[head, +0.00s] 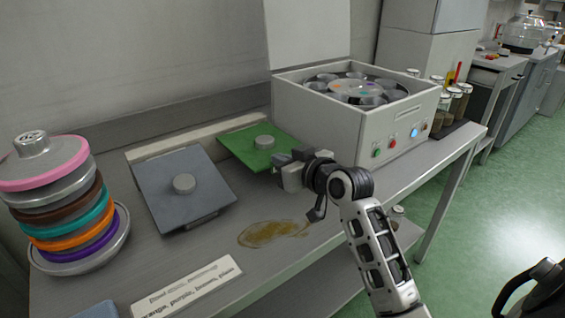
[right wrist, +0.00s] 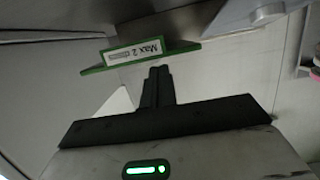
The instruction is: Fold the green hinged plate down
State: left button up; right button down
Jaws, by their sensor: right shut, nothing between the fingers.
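The green hinged plate (head: 240,143) with a round grey knob (head: 264,142) lies at the back of the bench, left of the white machine. It looks low and close to flat in the head view; its exact tilt is hard to tell. My right gripper (head: 282,160) is shut and empty at the plate's front right corner, partly covering it. In the right wrist view the closed fingers (right wrist: 156,72) point at the green plate (right wrist: 185,48), seen nearly edge-on with a white "Max 2" label (right wrist: 140,50). Contact cannot be told. My left gripper is out of view.
A grey plate with a knob (head: 160,202) sits left of the green one. A stack of coloured discs (head: 70,222) stands at far left. A brown spill (head: 262,234) and a label strip (head: 187,288) lie in front. The white centrifuge-like machine (head: 372,128) blocks the right.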

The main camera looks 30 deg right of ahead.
jog(key=shift+f, duration=0.1)
